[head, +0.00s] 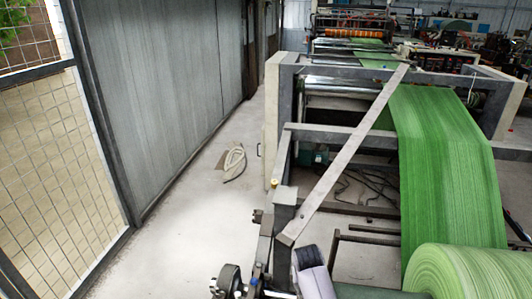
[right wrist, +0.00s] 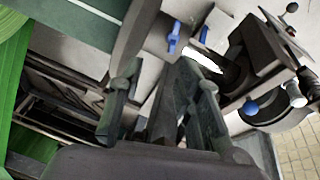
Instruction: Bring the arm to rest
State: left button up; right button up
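My right gripper (right wrist: 167,88) shows in the right wrist view with its two dark fingers apart. A dark metal machine part lies behind the gap between them, and I see nothing clearly held. In the head view a pale rounded link at the bottom middle looks like part of my arm, but no gripper shows there. My left gripper is in neither view.
A machine frame (head: 345,155) with a wide green woven web (head: 440,150) and a large green roll (head: 470,272) fills the right. A coiled hose (head: 234,162) lies on the pale floor (head: 175,215). A mesh fence (head: 55,170) and grey wall (head: 165,85) bound the left.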

jog(key=s+d, duration=0.3)
jog(key=s, duration=0.5)
jog(key=s+d, duration=0.2)
jog(key=s, duration=0.6)
jog(key=s+a+r+n+y, duration=0.1)
jog(key=s+r, duration=0.3)
jog(key=s, duration=0.4)
jog(key=s+a+r+n+y, duration=0.15)
jog(key=s+r, duration=0.25)
jog(key=s, duration=0.4)
notch_tip(320, 180, down, 26)
jog(key=g, duration=0.1)
jog(key=s+d+f, duration=0.1)
jog(key=s+f, duration=0.7)
jog(key=s, duration=0.1)
jog(key=s+d+f+g, duration=0.1)
jog(key=s+d+f, duration=0.1)
jog(key=s+f, duration=0.7)
jog(key=shift+d+h, duration=0.3)
jog(key=shift+h, duration=0.05)
jog(key=shift+n, duration=0.25)
